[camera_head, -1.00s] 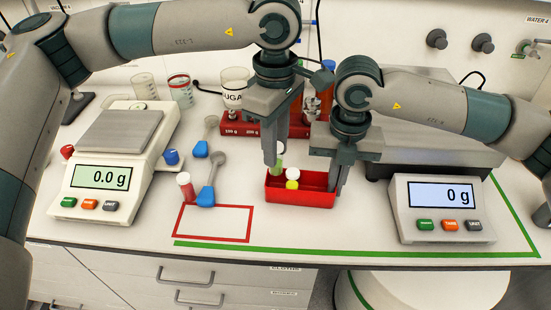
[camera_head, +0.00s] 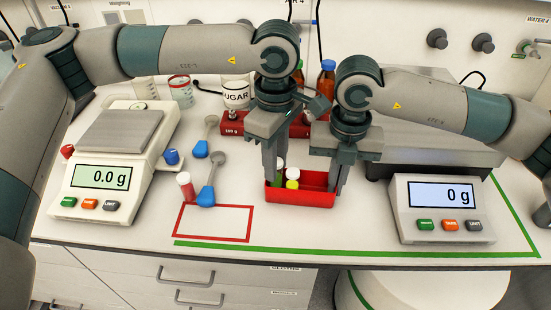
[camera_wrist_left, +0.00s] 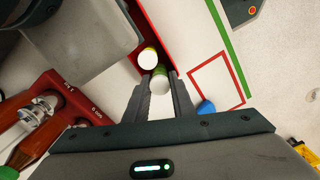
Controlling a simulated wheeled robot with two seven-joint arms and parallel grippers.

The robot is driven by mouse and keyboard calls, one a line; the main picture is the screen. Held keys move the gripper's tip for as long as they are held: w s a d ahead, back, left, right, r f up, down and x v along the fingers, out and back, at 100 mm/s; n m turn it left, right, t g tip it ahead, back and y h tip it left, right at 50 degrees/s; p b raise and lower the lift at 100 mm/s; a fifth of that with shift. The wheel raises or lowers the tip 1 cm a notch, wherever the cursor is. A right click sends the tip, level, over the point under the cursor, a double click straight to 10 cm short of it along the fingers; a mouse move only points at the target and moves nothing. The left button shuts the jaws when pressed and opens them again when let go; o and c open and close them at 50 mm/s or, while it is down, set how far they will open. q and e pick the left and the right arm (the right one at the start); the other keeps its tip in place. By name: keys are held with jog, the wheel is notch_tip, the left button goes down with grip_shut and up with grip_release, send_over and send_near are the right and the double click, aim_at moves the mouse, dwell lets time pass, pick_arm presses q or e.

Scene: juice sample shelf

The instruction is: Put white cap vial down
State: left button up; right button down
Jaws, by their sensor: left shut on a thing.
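My left gripper (camera_head: 275,195) is shut on a green vial with a white cap (camera_wrist_left: 160,84) at the left end of the red tray (camera_head: 315,199). The cap shows between its fingers in the left wrist view; the fingers partly hide the vial in the head view. A yellow vial with a white cap (camera_head: 292,174) stands in the tray close by, to the right. My right gripper (camera_head: 338,185) is at the tray's right end; I cannot tell whether its fingers grip the wall.
A red vial (camera_head: 186,188) stands near the red-outlined rectangle (camera_head: 213,239). Blue-handled scoops (camera_head: 207,196) lie behind it. Scales stand at left (camera_head: 103,178) and right (camera_head: 440,211). Bottles and a sugar jar (camera_head: 235,96) stand on a red rack behind. The outlined rectangle is mostly clear.

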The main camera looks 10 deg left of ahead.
pick_arm(q)
jog(key=shift+f, duration=0.25)
jog(key=o, duration=1)
jog(key=shift+r, duration=0.1)
notch_tip(320, 180, up, 13)
dwell(0.4)
pick_arm(e)
jog(key=c, duration=1.9)
grip_release()
jog(key=shift+c, duration=0.2)
